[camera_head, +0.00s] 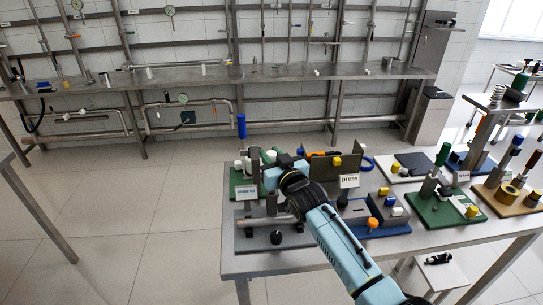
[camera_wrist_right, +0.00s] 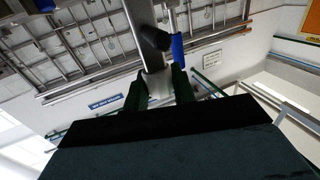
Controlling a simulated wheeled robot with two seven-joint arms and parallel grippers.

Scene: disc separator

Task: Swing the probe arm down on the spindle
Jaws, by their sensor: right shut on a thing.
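My right arm comes in from the lower right in the head view. Its gripper (camera_head: 266,158) is at the left station on the table, beside a grey metal piece (camera_head: 255,163) that looks like part of the probe arm. In the right wrist view the fingers (camera_wrist_right: 160,92) are shut on a grey bar (camera_wrist_right: 152,62). A black knob and a blue handle (camera_wrist_right: 177,48) show just beyond it. The blue handle also stands upright in the head view (camera_head: 241,126). My wrist covers part of the station, and I cannot make out the spindle. My left gripper is not in view.
A small white sign (camera_head: 246,192) stands at this station. A "press" sign (camera_head: 348,181) and a blue-based fixture (camera_head: 380,215) are to the right. A green board (camera_head: 445,210) with a green-handled tool lies farther right. A horizontal grey cylinder (camera_head: 265,221) lies in front of the station.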

